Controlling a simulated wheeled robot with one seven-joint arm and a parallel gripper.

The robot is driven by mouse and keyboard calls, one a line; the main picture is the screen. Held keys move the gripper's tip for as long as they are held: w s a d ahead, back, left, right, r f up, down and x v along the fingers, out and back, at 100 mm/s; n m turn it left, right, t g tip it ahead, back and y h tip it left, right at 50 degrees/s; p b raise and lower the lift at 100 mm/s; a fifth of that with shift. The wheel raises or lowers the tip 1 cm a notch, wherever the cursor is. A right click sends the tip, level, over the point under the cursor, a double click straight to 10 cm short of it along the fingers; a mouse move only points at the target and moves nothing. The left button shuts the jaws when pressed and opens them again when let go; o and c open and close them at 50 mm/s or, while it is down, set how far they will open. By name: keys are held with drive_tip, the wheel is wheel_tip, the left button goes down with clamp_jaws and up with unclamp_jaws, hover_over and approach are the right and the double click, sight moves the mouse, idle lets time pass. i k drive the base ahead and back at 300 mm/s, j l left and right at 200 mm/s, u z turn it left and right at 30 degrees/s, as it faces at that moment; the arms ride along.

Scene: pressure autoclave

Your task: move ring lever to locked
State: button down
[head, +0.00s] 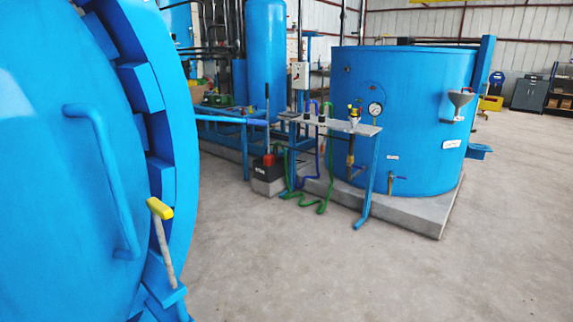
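The ring lever (163,240) is a grey rod with a yellow grip at its top. It stands at the lower left in the head view, leaning slightly, with its foot at a blue bracket on the ring's lower edge. The blue locking ring (177,110) with its block-like lugs curves around the large blue autoclave door (60,200) at the left. The door carries a curved blue handle (108,180). My gripper is not in view. I cannot tell from this view whether the ring is locked.
A blue tank (410,110) with a gauge stands on a concrete plinth at the centre right. A small grey-topped stand (335,125) with green and blue hoses is in front of it. The concrete floor (340,270) right of the door is clear.

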sight(246, 121)
drive_tip(key=i+z, duration=0.2)
drive_tip(key=i, duration=2)
drive_tip(key=i+u, duration=0.15)
drive_tip(key=i, duration=0.35)
drive_tip(key=i+l+u, duration=0.2)
drive_tip(key=i, duration=0.3)
drive_tip(key=i+l+u, duration=0.15)
drive_tip(key=i, duration=0.35)
drive_tip(key=i+l+u, duration=0.2)
drive_tip(key=i, duration=0.3)
